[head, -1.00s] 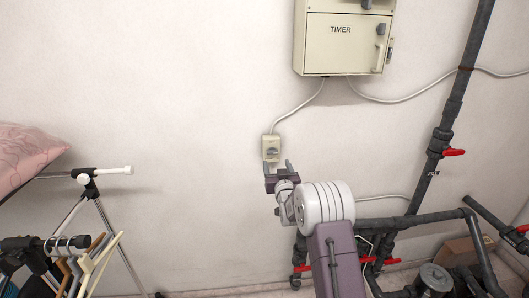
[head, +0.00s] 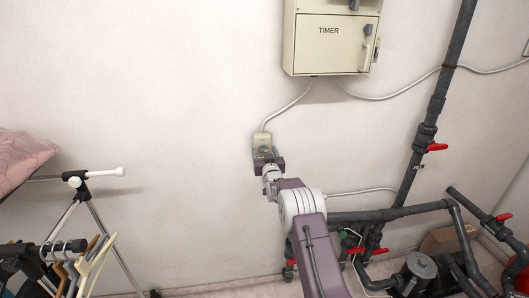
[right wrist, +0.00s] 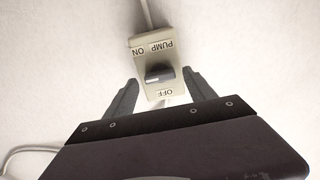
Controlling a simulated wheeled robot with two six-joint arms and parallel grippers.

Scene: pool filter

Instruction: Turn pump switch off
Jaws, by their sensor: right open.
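The pump switch is a small cream box on the wall, seen in the head view (head: 260,140) above my right gripper (head: 266,158). In the right wrist view, the box (right wrist: 147,54) carries upside-down labels reading "PUMP ON" and "OFF". A dark rotary knob (right wrist: 160,73) sits between the labels, its grip lying nearly crosswise. My right gripper (right wrist: 163,88) is open and empty, its fingers to either side of the box's OFF end. Whether they touch anything is unclear. My left gripper is out of view.
A cream timer box (head: 332,45) hangs above, with a cable (head: 285,106) running down to the switch. Dark pipes (head: 430,130) with red valve handles stand at right. A clothes rack (head: 88,186) with hangers is at left. The wall around the switch is clear.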

